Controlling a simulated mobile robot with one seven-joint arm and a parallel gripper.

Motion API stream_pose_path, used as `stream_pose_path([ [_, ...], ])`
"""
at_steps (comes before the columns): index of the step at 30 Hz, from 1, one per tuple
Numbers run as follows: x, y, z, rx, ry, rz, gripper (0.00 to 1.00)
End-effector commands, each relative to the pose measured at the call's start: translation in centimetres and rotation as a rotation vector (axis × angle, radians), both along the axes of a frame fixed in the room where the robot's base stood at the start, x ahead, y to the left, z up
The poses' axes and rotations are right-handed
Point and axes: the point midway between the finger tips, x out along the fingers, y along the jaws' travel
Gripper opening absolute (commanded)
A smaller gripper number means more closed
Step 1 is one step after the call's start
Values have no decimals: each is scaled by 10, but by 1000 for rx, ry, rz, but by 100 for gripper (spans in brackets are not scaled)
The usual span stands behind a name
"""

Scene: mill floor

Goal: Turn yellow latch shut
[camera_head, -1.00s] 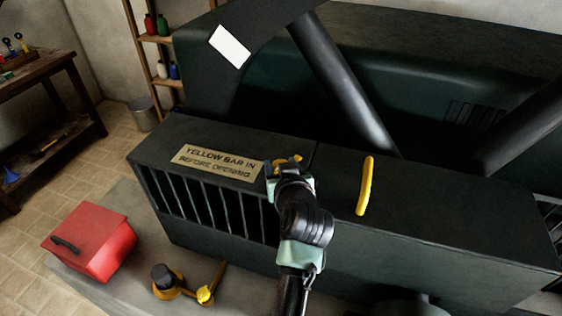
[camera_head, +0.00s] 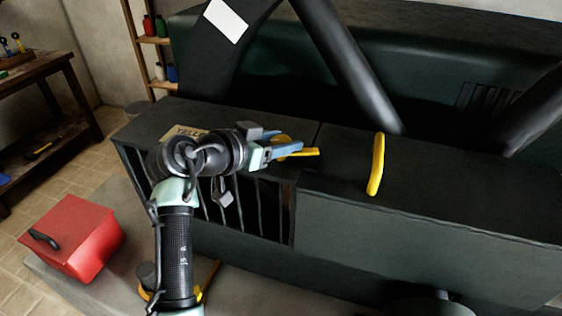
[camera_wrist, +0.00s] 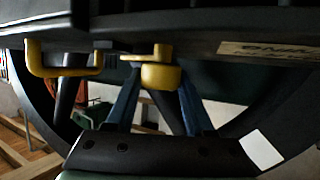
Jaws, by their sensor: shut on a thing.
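The yellow latch (camera_head: 308,152) sits on top of the dark machine housing, left of the seam between two panels. Its arm points right, toward the seam. In the wrist view, which is upside down, the latch's round yellow knob (camera_wrist: 160,77) lies between my two blue fingers. My gripper (camera_head: 280,150) reaches in from the left and is shut on the latch; it also shows in the wrist view (camera_wrist: 158,100). The fingers hide part of the latch in the head view.
A yellow handle (camera_head: 377,165) stands on the panel to the right. A sign (camera_head: 184,131) is mostly hidden behind my arm. A red box (camera_head: 75,238) sits at lower left. Dark slanted struts (camera_head: 345,65) rise behind the housing. A workbench (camera_head: 40,85) stands far left.

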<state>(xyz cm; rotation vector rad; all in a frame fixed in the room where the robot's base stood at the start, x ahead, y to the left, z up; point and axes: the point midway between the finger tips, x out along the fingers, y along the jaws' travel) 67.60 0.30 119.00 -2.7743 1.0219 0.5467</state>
Motion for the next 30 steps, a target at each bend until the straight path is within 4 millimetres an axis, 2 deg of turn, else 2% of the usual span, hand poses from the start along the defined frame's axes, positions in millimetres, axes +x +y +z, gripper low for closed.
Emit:
stream_pose_path([
  [1, 1, 1, -9, 2, -1, -42, 0],
  [12, 0, 0, -4, 2, 4, -296, 0],
  [30, -1, -1, -3, 3, 8, -413, 0],
])
